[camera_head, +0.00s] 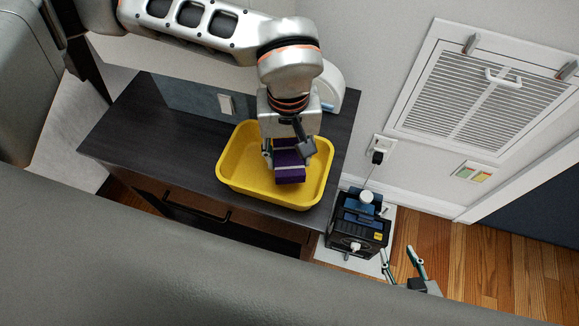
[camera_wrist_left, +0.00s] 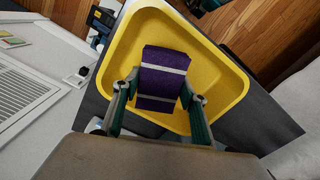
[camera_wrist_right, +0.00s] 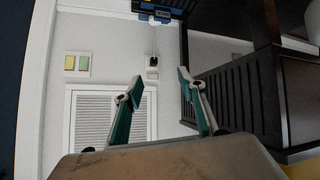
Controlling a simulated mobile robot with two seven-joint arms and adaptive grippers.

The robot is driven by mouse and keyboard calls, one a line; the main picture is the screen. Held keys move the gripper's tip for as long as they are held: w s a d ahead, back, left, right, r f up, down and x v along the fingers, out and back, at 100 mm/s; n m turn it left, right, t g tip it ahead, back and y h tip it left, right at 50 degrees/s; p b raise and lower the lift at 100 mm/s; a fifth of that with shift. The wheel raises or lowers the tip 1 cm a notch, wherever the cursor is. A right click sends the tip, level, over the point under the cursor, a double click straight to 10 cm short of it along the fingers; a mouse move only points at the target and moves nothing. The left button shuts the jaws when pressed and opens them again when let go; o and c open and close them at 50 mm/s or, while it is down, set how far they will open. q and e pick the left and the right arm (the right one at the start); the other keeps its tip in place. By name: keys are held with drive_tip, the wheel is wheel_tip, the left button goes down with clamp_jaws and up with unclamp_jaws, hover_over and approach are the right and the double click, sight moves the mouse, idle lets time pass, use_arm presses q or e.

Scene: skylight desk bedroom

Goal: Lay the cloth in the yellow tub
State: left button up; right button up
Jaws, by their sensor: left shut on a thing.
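The yellow tub (camera_head: 240,163) stands on the dark top of a low cabinet, and its rim also shows in the left wrist view (camera_wrist_left: 228,78). The cloth (camera_head: 290,172) is purple with pale stripes and looks folded. It is inside the outline of the tub, and I cannot tell whether it touches the floor of the tub. My left gripper (camera_head: 288,158) is over the tub and shut on the cloth, which shows between the fingers in the left wrist view (camera_wrist_left: 163,77). My right gripper (camera_head: 402,268) is open and empty, low at the right, away from the tub; its fingers spread in the right wrist view (camera_wrist_right: 160,92).
The dark cabinet top (camera_head: 135,130) is bare left of the tub. A black and blue device (camera_head: 358,228) stands right of the cabinet, below a wall outlet (camera_head: 381,146) with a plug. A white louvred vent (camera_head: 470,95) is on the wall. Wooden floor (camera_head: 480,250) lies at the right.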

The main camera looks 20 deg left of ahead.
sight(289, 170)
use_arm(q)
wheel_tip(289, 170, down, 2)
wheel_tip(289, 170, down, 4)
drive_tip(key=shift+b, duration=0.4)
drive_tip(key=o, duration=1)
drive_tip(key=shift+f, duration=0.1)
